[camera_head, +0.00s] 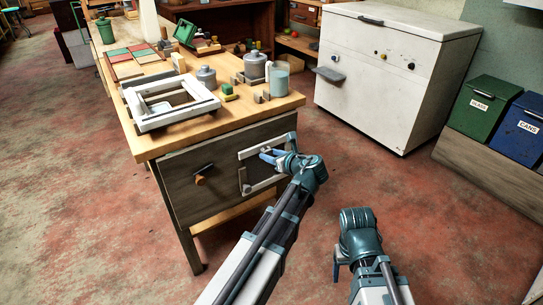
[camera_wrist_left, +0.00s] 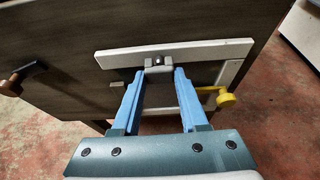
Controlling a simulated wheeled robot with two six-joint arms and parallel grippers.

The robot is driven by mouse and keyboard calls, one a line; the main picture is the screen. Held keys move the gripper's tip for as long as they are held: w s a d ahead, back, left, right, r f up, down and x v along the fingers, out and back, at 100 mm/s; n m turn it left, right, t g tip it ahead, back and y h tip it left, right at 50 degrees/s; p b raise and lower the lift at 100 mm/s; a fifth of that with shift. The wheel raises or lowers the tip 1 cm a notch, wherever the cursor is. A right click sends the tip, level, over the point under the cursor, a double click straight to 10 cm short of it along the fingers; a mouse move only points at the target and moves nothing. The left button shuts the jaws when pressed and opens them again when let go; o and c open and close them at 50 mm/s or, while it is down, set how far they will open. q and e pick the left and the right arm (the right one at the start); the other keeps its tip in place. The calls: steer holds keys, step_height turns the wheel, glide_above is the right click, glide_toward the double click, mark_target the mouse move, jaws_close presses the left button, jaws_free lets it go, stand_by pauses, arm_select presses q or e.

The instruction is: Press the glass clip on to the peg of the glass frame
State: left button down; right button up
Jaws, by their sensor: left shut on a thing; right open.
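The glass frame (camera_wrist_left: 120,58) is a set of pale bars on the dark front panel of the bench; in the head view it shows at the panel's right part (camera_head: 268,184). My left gripper (camera_head: 268,155), with blue fingers, is at the frame's upper bar. In the left wrist view its fingertips (camera_wrist_left: 158,76) are shut on a small light grey block, which looks like the glass clip (camera_wrist_left: 158,66). A small dark round spot, perhaps the peg, shows at its top; whether the clip is seated cannot be told. My right gripper (camera_head: 338,268) is low, away from the bench, and mostly hidden.
A dark handle with an orange-brown end (camera_head: 200,179) juts from the panel's left. The wooden bench top (camera_head: 190,131) carries a white rack (camera_head: 150,123), jars and blocks. Floor right of the bench is clear.

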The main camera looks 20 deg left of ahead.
arm_select(q)
steer(key=shift+w+a, duration=0.2)
steer(key=shift+w+a, duration=0.2)
steer(key=shift+a, duration=0.1)
steer(key=shift+c, duration=1.8)
jaws_free()
